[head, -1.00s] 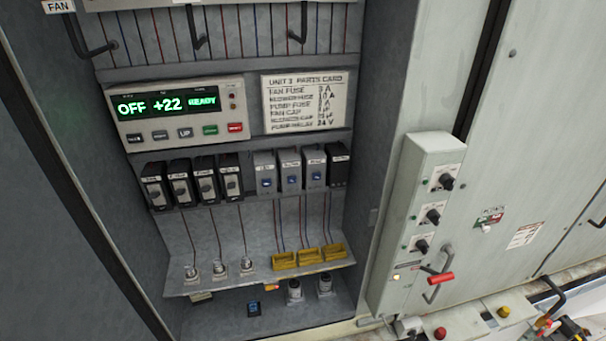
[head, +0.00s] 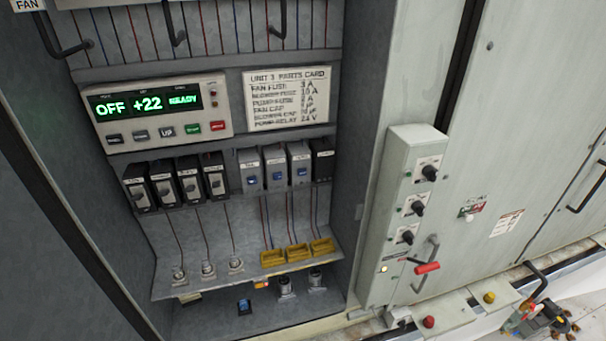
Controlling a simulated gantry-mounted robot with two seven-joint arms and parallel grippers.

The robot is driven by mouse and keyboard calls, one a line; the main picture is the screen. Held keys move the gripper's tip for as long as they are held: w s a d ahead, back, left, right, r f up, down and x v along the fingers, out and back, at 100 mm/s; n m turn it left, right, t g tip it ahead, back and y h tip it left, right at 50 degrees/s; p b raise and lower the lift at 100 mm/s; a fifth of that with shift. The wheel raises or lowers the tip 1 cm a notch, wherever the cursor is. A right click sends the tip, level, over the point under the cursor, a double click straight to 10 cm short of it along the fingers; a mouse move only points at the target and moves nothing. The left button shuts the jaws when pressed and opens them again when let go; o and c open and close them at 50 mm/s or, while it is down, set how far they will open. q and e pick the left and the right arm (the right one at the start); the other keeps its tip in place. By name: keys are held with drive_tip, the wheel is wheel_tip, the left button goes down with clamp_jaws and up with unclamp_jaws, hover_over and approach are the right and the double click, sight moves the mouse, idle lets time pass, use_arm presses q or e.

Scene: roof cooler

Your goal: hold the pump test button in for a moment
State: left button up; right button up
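No label in view reads as pump test, so I cannot tell for sure which part is that button. A red button (head: 429,321) and a yellow button (head: 489,297) sit on pale boxes low at the right in the head view. The display panel (head: 158,113) reads OFF, +22 and READY and has a row of small keys, with a green key (head: 192,128) and a red key (head: 217,126) at its right. Neither of my grippers shows in the head view.
A side box (head: 403,215) with several black knobs and a red-handled lever (head: 427,267) juts out right of the open cabinet. Relays, fuse holders and a parts card (head: 288,98) fill the cabinet. A closed door (head: 530,110) with handles lies at the right.

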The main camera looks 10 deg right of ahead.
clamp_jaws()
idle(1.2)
